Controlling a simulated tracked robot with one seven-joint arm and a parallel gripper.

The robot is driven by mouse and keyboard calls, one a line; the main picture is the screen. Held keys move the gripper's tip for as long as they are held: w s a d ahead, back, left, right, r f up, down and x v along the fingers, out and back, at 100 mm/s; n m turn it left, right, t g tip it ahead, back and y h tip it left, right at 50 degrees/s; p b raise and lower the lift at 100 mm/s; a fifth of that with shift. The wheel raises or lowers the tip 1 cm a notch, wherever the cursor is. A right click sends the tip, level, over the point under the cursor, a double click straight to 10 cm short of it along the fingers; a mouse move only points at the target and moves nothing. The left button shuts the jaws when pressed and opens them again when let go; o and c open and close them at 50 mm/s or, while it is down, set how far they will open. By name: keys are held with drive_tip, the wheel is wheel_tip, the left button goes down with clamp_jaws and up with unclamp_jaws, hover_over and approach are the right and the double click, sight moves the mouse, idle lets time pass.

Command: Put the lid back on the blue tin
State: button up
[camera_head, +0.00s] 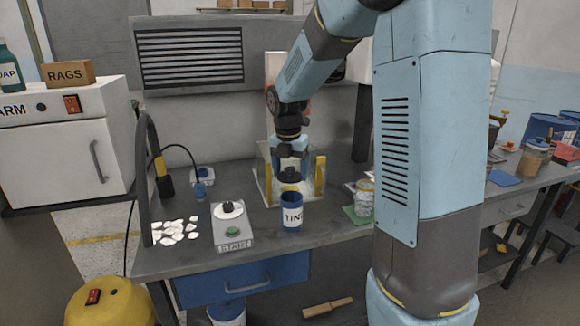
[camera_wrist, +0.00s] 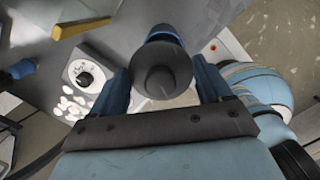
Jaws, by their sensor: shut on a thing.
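The blue tin (camera_head: 291,216), with a white label reading "TIN", stands upright on the grey bench near its front edge. A dark grey round lid (camera_head: 290,175) is above the tin, with a small gap between them. My gripper (camera_head: 290,158) is shut on the lid, roughly over the tin. In the wrist view the lid (camera_wrist: 161,72) sits between my two blue fingers, with its knob towards the camera. A blue part of the tin (camera_wrist: 163,33) shows just beyond the lid. The lid hides most of the tin there.
Left of the tin is a scale-like box (camera_head: 232,226) marked "START", with white pieces (camera_head: 175,231) beside it. A yellow-edged stand (camera_head: 265,180) is close behind the tin. A glass jar (camera_head: 364,198) on a green mat stands to the right.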

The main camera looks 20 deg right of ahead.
wheel_tip(320, 180, down, 5)
drive_tip(key=shift+d+f, duration=0.15)
drive_tip(key=shift+f, duration=0.05)
idle(0.5)
drive_tip(key=shift+d, duration=0.1)
idle(1.0)
drive_tip(key=shift+f, duration=0.1)
idle(1.1)
drive_tip(key=o, duration=1)
drive_tip(key=shift+r, duration=3.5)
